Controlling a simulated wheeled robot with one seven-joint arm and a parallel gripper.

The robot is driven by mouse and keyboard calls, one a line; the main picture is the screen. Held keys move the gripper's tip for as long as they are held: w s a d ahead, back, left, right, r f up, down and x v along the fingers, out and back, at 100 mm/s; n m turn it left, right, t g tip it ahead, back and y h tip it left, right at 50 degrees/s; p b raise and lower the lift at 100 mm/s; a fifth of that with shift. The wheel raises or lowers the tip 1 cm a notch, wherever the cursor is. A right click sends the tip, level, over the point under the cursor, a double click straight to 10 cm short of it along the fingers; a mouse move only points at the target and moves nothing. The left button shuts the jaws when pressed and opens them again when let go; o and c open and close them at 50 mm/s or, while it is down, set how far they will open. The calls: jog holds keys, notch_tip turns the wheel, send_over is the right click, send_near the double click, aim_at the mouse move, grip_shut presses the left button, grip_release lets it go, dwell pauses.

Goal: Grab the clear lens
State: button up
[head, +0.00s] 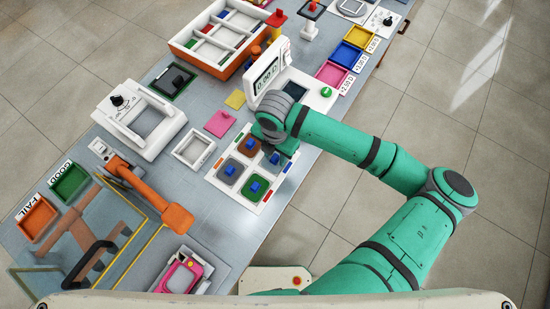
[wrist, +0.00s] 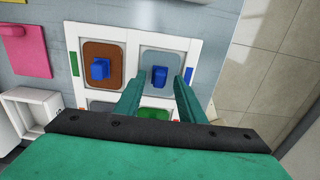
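A white lens tray (head: 222,194) holds square lenses, each with a blue knob. The clear lens (wrist: 173,62) looks pale grey in the upper right compartment in the wrist view, with its knob (wrist: 159,76) upright; in the head view the clear lens (head: 272,165) is partly hidden by my gripper. My gripper (wrist: 159,82) is open and empty above that compartment. Its two green fingers are spread on either side of the knob in the picture; whether they are level with it I cannot tell.
In the tray, the brown lens (wrist: 118,72) is beside the clear one; the dark grey lens (head: 228,173) and green lens (head: 250,194) are nearer my body. A white digital meter (head: 268,75) stands close behind my gripper. A small white tray (head: 194,148) is to the left.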

aim_at(276, 156)
jog(key=shift+c, duration=0.6)
grip_shut()
jog(key=shift+w, duration=0.1)
jog(key=shift+r, duration=0.55)
notch_tip(276, 156, up, 2)
jog(key=shift+r, duration=0.15)
jog(key=s+d+r, duration=0.9)
jog(key=s, duration=0.1)
jog(key=shift+s+d+r, duration=0.15)
jog(key=shift+s+r, duration=0.1)
jog(key=shift+r, duration=0.05)
